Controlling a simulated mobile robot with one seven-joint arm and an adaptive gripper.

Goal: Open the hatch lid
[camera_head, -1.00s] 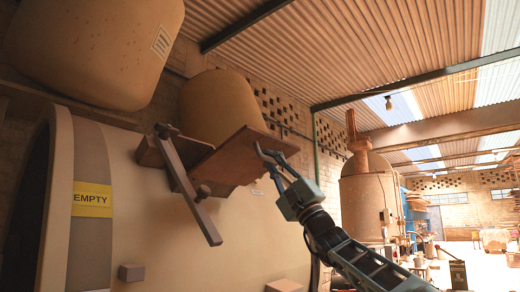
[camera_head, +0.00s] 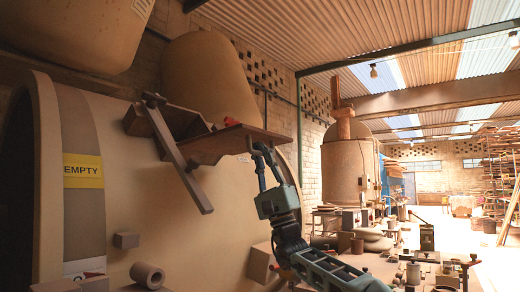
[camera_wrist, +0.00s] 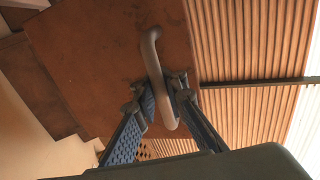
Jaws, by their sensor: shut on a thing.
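The hatch lid (camera_head: 222,143) is a rusty brown plate on the side of the big tan tank. In the head view it appears at a shallow angle, nearly edge-on. In the wrist view its flat brown face (camera_wrist: 95,60) fills the upper left, with a curved grey bar handle (camera_wrist: 152,58) on it. My gripper (camera_head: 258,152) is at the lid's right end. In the wrist view its fingers (camera_wrist: 163,97) are on either side of the handle bar and shut on it. A long dark bar (camera_head: 178,152) crosses in front of the lid's left end, beside the brown hatch frame (camera_head: 140,122).
The tank (camera_head: 125,200) has a yellow EMPTY label (camera_head: 83,170) and a small block (camera_head: 126,240). A small red thing (camera_head: 231,121) shows above the lid. A cluttered bench (camera_head: 400,268) is at lower right; open floor lies beyond.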

